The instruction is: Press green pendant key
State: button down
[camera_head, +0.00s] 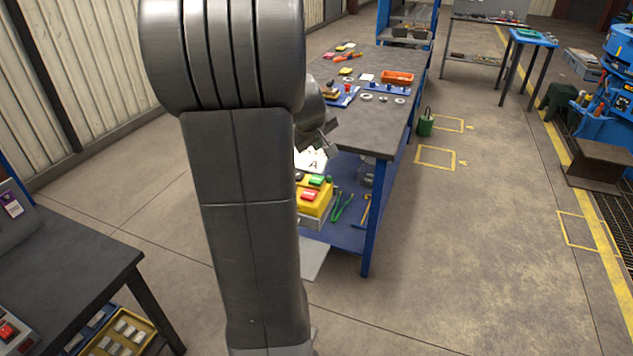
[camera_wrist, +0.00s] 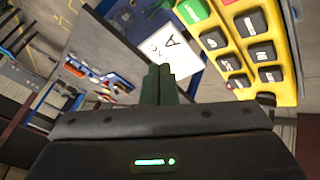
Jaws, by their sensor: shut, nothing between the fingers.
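The yellow pendant (camera_head: 322,208) sits past the right edge of my arm in the head view, by the lower shelf of the workbench. A green key (camera_head: 317,181) and a red key show on its top. In the wrist view the pendant's yellow face (camera_wrist: 229,30) fills the upper right, with several black keys and the green key (camera_wrist: 191,11) cut by the top edge. My gripper (camera_wrist: 158,70) is shut and empty. Its fingertips appear left of and below the green key in the picture. The gap to the pendant cannot be judged. My arm hides part of the pendant in the head view.
A white card marked A (camera_wrist: 172,50) lies beside the pendant. Green-handled and orange-handled tools (camera_head: 343,207) lie to its right on the blue shelf (camera_head: 345,237). The workbench top (camera_head: 385,125) overhangs the shelf. Open floor lies to the right.

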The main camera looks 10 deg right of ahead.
aim_at(317, 180)
notch_tip(317, 180, down, 7)
jog(key=b, duration=0.5)
jog(key=shift+f+b, duration=0.2)
jog(key=shift+b, duration=0.1)
jog(key=shift+f, duration=0.1)
dwell(1.4)
jog(key=shift+f+b, duration=0.3)
jog(key=shift+b, duration=0.1)
jog(key=shift+f+b, duration=0.45)
jog(key=shift+f, duration=0.05)
dwell(0.5)
jog(key=shift+r, duration=0.15)
jog(key=shift+r+p, duration=0.7)
jog(key=shift+r, duration=0.05)
jog(key=shift+r+p, duration=2)
jog(key=shift+r, duration=0.5)
